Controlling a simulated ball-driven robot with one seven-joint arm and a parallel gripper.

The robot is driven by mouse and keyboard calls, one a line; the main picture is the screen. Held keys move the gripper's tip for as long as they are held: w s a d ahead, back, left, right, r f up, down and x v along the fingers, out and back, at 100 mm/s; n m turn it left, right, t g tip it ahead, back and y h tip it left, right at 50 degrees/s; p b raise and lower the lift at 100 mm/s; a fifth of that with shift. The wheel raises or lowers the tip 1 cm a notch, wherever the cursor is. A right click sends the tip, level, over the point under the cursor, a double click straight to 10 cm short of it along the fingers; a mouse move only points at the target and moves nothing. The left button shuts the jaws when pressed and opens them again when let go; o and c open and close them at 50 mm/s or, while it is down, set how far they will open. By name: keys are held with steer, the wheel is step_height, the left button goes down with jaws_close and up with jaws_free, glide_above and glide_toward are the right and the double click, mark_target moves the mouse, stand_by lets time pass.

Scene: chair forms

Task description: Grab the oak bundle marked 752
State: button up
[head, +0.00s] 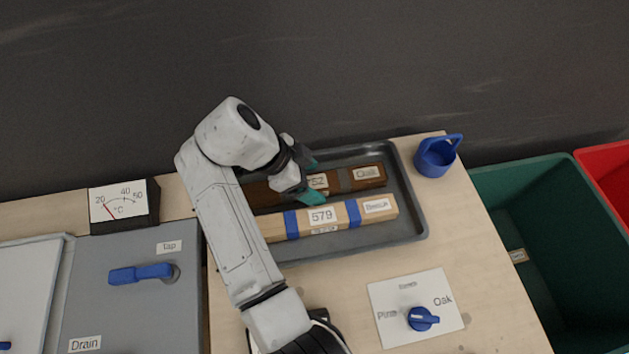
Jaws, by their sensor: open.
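The oak bundle (347,181) is dark brown with a label reading "Oak" and a partly covered number label ending in "52". It lies in the far part of a dark grey tray (412,215). My gripper (313,180) is over the bundle's middle, its teal fingertips apart, one on the far side and one on the near side. I cannot tell its height above the bundle or whether it touches. My arm hides the bundle's left part. A lighter bundle (335,218) marked 579, with blue bands, lies in front of it in the tray.
A blue cup with a handle (435,158) stands right of the tray. A dial panel (390,325) with a blue knob is in front. A green bin (540,220) and a red bin (606,158) are at right. A grey box (120,310) and a gauge (120,204) are at left.

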steer(key=shift+f, duration=0.1)
steer(key=shift+c, duration=0.2)
steer(key=c, duration=1.2)
steer(key=shift+c, duration=0.5)
steer(key=shift+r, duration=0.25)
